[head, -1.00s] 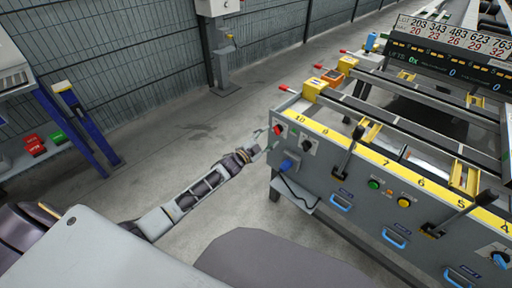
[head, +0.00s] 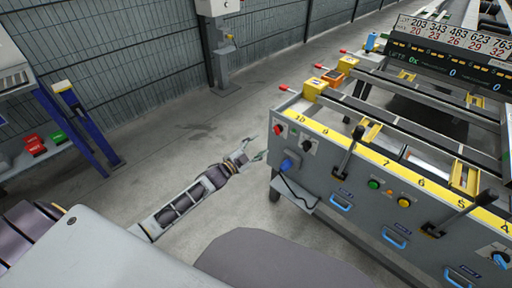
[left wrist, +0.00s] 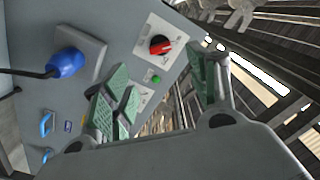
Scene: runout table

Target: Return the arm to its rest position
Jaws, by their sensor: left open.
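My left arm reaches out from the lower left in the head view. Its gripper (head: 254,153) is open and empty, above the floor just left of the runout table's (head: 330,190) end. In the left wrist view the two green-padded fingers (left wrist: 165,95) stand apart with nothing between them. Beyond them is the table's grey panel (left wrist: 110,30), with a red rotary switch (left wrist: 159,45), a green button (left wrist: 156,78) and a blue plug (left wrist: 68,63). I cannot see a gap closed on anything. My right gripper is not in view.
The table's front carries levers (head: 350,152), blue handles (head: 396,238) and buttons, with a cable hanging at its left end. A blue-legged stand (head: 75,130) is at the left. A grey post (head: 219,50) stands by the mesh fence (head: 130,60). The floor (head: 150,160) between is clear.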

